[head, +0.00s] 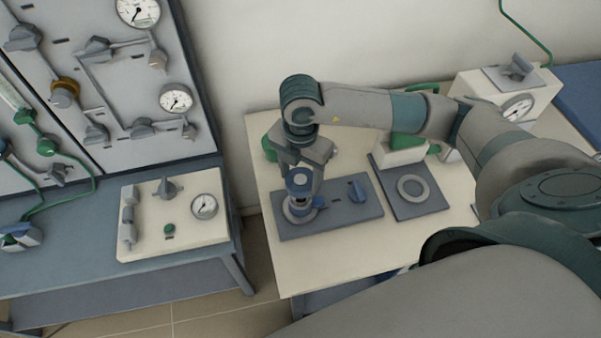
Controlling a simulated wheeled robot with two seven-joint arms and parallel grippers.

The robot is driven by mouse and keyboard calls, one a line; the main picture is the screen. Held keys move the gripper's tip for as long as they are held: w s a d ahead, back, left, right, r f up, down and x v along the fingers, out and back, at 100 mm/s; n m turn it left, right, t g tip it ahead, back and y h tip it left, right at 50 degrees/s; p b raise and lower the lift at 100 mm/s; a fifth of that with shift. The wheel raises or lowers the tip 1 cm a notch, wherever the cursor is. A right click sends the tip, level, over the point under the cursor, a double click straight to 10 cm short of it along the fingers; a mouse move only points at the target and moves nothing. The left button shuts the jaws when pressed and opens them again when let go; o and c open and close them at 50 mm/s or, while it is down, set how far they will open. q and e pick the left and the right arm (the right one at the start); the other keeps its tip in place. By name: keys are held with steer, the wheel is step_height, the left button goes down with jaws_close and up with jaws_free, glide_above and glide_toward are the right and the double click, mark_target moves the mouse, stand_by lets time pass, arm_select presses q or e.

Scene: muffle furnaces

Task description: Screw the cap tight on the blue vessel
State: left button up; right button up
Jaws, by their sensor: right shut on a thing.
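The blue vessel (299,183) stands on the left part of a dark grey plate (338,220) on the cream table. A grey ring shows around its foot. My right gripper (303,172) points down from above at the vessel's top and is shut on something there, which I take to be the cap. The gripper and wrist hide most of the cap, so I cannot tell how it sits on the vessel. My left gripper is not in view.
Another grey plate with a ring (413,188) lies further right. A gauge box (506,100) stands at the back right. The cream table's (330,262) front left is clear. A gauge panel stands left.

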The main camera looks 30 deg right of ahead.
mark_target(301, 179)
steer(key=shift+f, duration=0.15)
steer(key=shift+f+b, duration=1.2)
steer(key=shift+f, duration=0.55)
steer(key=shift+f+b, duration=1.2)
steer(key=shift+b, duration=0.25)
stand_by(4.7)
